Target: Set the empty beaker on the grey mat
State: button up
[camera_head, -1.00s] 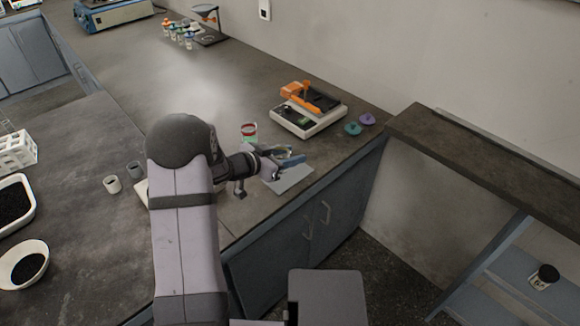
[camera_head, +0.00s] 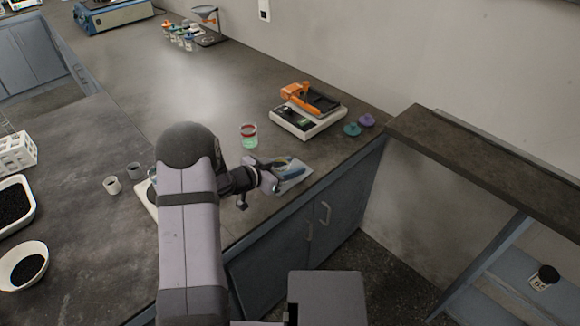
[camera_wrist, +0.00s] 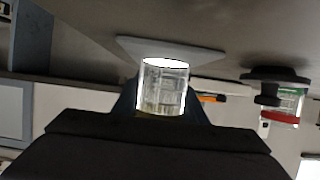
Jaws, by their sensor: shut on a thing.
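My gripper (camera_head: 282,170) is over the grey mat (camera_head: 298,172) near the counter's front edge, covering part of it. In the wrist view the clear, empty-looking beaker (camera_wrist: 163,92) sits between the dark fingers, and my gripper is shut on it. The grey mat (camera_wrist: 205,56) shows right beyond the beaker's end there. I cannot tell whether the beaker touches the mat. In the head view the beaker is mostly hidden by the gripper.
A glass with a red band and green contents (camera_head: 249,137) stands just behind my gripper. A balance with an orange-and-black item (camera_head: 308,110) is at the back right, with teal (camera_head: 352,129) and purple (camera_head: 367,121) pieces beside it.

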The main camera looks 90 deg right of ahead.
jog(key=o, duration=1.1)
jog(key=shift+r, duration=0.1)
jog(key=shift+v, duration=3.75)
jog(key=shift+b, duration=0.3)
